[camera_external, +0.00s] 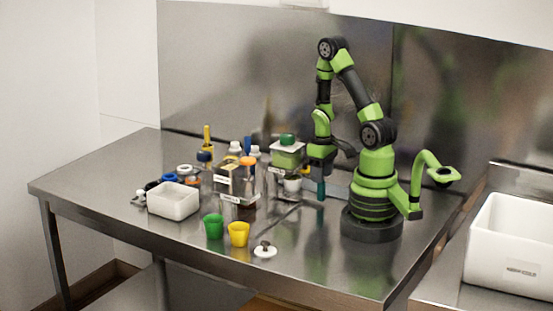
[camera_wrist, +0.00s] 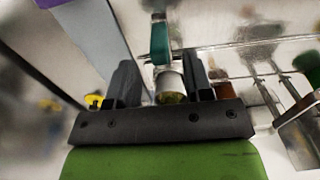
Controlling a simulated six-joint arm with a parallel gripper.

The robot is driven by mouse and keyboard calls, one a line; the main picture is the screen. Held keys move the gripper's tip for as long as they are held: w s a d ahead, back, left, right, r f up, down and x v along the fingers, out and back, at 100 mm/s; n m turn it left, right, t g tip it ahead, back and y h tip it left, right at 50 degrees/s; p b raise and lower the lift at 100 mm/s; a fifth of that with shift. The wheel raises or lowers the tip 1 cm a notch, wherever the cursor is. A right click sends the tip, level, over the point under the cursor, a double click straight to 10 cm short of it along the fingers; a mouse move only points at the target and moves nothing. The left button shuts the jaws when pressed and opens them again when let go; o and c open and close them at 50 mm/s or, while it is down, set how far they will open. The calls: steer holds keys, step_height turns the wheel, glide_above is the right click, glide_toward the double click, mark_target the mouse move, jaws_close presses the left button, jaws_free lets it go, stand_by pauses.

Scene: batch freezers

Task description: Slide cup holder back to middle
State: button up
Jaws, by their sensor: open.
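My gripper (camera_external: 321,168) points down beside my base, on the right part of the steel table. In the wrist view its two dark fingers (camera_wrist: 160,72) are apart. A teal upright piece (camera_wrist: 160,42) and a small pale cup-like cylinder (camera_wrist: 168,84) show between and beyond them; contact cannot be told. The teal piece (camera_external: 320,189) shows just under my gripper in the external view. A small white cup (camera_external: 292,184) stands to its left, below a green-lidded clear container (camera_external: 287,155). I cannot clearly make out which part is the cup holder.
Bottles and a labelled dark box (camera_external: 236,181) crowd the table's middle. A white bin (camera_external: 173,201), a green cup (camera_external: 213,227), a yellow cup (camera_external: 238,234) and a white lid with a dark knob (camera_external: 265,250) are in front. Bare table lies front right. A steel backsplash stands behind.

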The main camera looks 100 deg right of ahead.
mark_target(321, 200)
steer(key=shift+f, duration=2.7)
jaws_close()
